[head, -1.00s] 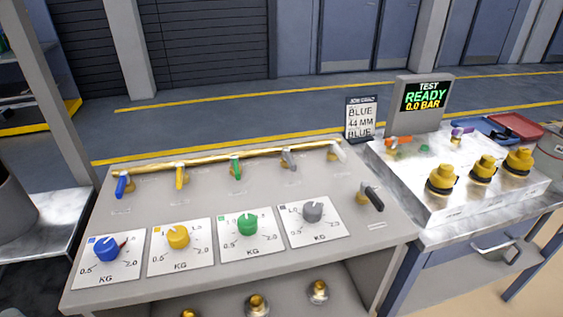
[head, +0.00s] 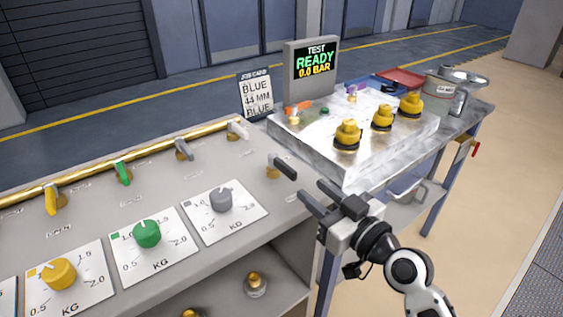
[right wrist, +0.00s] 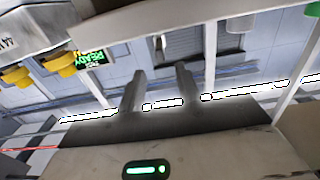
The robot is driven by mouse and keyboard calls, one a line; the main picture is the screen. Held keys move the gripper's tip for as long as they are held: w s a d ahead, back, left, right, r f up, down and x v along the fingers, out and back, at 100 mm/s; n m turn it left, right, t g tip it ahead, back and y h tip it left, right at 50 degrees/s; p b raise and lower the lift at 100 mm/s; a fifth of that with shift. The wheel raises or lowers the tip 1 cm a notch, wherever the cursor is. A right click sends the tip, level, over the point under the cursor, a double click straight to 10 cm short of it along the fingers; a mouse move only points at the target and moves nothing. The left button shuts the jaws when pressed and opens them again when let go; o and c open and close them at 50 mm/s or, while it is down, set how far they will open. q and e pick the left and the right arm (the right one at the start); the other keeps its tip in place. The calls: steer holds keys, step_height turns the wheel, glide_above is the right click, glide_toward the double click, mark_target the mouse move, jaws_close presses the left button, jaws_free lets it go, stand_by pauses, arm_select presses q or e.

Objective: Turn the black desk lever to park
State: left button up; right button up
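The black desk lever (head: 285,168) sits on a brass base near the right end of the sloped grey desk (head: 255,238). Its handle points toward the lower right in the head view. My right gripper (head: 311,190) is just to the right of and below the lever, apart from it, with nothing between its two fingers. In the right wrist view the fingers (right wrist: 160,74) stand apart and empty. I cannot make out the lever in that view. My left gripper is out of view.
Dials, including a grey one (head: 221,199), and small levers (head: 184,149) lie to the left.

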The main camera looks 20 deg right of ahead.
mark_target(277, 161)
steer(key=p+x, duration=0.1)
steer(key=x, duration=0.9)
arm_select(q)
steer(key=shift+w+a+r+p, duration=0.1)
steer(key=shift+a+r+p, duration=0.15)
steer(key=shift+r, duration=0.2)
arm_select(e)
steer(key=shift+w+a+f, duration=0.1)
steer(key=shift+w+a, duration=0.15)
steer(key=shift+w, duration=0.35)
